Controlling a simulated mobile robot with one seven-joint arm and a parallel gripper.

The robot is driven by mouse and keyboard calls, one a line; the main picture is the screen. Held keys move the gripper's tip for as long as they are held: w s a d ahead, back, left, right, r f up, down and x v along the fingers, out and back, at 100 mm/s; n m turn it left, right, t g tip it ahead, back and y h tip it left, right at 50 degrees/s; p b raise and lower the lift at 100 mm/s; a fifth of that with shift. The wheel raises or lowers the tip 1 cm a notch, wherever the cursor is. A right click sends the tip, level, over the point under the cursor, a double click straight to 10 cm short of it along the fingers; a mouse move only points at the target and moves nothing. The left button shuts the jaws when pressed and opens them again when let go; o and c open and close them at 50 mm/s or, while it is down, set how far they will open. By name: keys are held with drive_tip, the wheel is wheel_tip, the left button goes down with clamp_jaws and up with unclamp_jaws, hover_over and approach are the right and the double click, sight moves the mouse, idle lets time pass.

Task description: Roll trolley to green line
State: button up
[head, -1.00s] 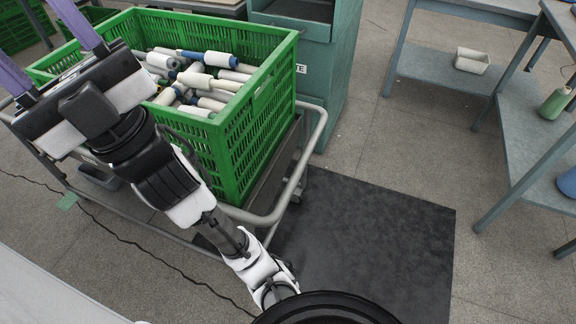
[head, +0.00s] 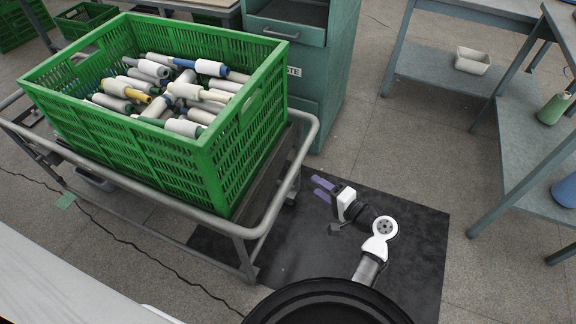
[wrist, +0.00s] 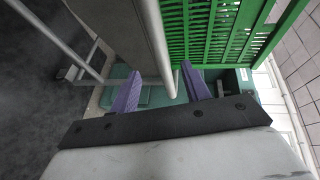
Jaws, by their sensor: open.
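The trolley (head: 262,222) is a grey tubular frame carrying a green crate (head: 150,140) full of thread cones. My gripper (head: 319,187) has purple fingers, is open and empty, and is low beside the trolley's right end, over the black mat. In the wrist view, my gripper's fingers (wrist: 160,88) are apart, with a grey trolley tube (wrist: 152,35) beyond them. The crate wall (wrist: 205,35) is at the upper right there. Contact with the tube cannot be told.
A black mat (head: 410,235) lies right of the trolley. A teal cabinet (head: 325,100) stands close behind it. Blue-grey tables (head: 425,75) stand at the right. A dark cable (head: 150,253) runs along the floor at the left. Bare floor separates mat and tables.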

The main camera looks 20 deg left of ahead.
drive_tip(key=p+x, duration=0.1)
drive_tip(key=x, duration=1.2)
drive_tip(key=shift+a+p, duration=0.25)
drive_tip(key=shift+p, duration=0.15)
drive_tip(key=shift+w+f, duration=0.1)
clamp_jaws()
